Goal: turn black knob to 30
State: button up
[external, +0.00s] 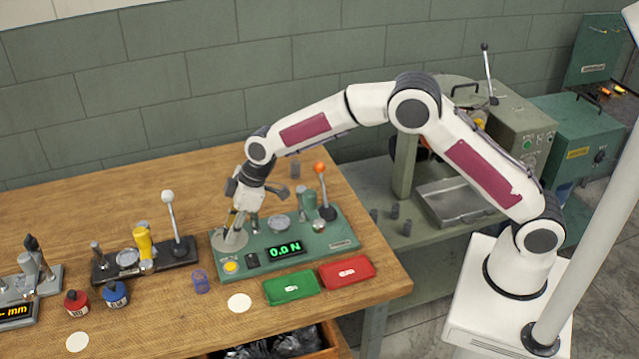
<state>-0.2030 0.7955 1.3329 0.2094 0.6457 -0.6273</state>
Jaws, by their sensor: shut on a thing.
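My gripper (236,227) points down over a round pale dial plate (221,243) at the left end of the green spring tester (322,251). Its fingers are shut on the black knob at the dial's middle. The fingers cover the knob, so its pointer and the scale numbers cannot be read. The green display (285,249) on the tester's front reads 0.0 N.
A yellow button (231,267) and a small black switch (252,260) sit in front of the dial. An orange-tipped lever (321,170) stands at right. Green (291,288) and red (347,272) trays lie in front. A black-based device (145,258) stands left.

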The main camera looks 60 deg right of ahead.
jog(key=shift+s+a+m+t+h, duration=0.15)
jog(key=shift+m+h, duration=0.3)
jog(key=shift+m, duration=0.75)
jog(key=shift+w+a+m+t+h, duration=0.15)
jog(key=shift+m+h, duration=0.3)
jog(key=shift+m, duration=0.75)
jog(key=shift+s+m, duration=0.1)
jog(key=shift+m, duration=0.2)
jog(key=o, duration=1.1)
jog(key=shift+d, duration=0.1)
jog(key=shift+r, duration=0.1)
jog(key=v, duration=1.1)
jog(key=shift+s+r, duration=0.15)
jog(key=shift+r, duration=0.25)
